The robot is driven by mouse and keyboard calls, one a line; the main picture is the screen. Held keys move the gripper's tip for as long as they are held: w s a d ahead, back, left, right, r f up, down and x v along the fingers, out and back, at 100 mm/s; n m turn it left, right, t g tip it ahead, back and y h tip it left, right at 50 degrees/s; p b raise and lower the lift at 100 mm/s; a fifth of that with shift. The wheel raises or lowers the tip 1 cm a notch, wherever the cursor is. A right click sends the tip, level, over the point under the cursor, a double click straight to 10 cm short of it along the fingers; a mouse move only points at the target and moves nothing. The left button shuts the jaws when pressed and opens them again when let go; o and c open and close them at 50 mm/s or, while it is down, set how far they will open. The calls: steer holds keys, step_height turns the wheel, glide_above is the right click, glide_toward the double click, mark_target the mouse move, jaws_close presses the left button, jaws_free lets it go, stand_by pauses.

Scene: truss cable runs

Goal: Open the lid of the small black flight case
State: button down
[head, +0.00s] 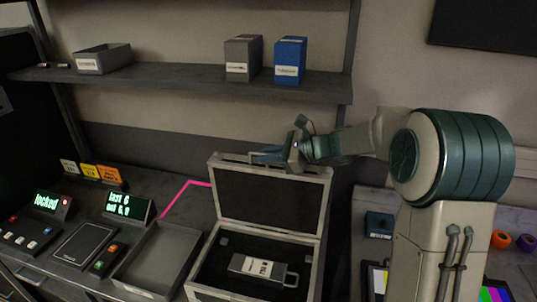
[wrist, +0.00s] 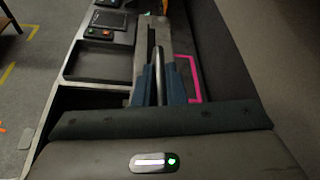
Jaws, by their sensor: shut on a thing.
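The small black flight case stands on the bench in the head view, its lid (head: 268,199) raised and standing roughly upright at the back. Its base (head: 203,262) has a pale metal rim and a dark inside. My gripper (head: 272,154) is at the lid's top edge, reaching in from the right. In the wrist view my gripper's blue fingers (wrist: 159,84) are shut on a pale bar at the lid's edge, which looks like its handle. The fingers partly hide the exact grip.
A grey labelled block with a loop handle (head: 262,269) lies in the case. A shelf (head: 180,82) with a grey box (head: 243,58) and a blue box (head: 290,60) is above.

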steer(key=c, duration=1.5)
jaws_free()
steer(key=shift+f, duration=0.15)
steer(key=shift+d, duration=0.15)
steer(key=b+v, duration=0.3)
steer(key=v, duration=1)
steer(key=shift+s+d+r, duration=0.1)
steer(key=shift+d+r, duration=0.1)
steer(key=shift+r, duration=0.1)
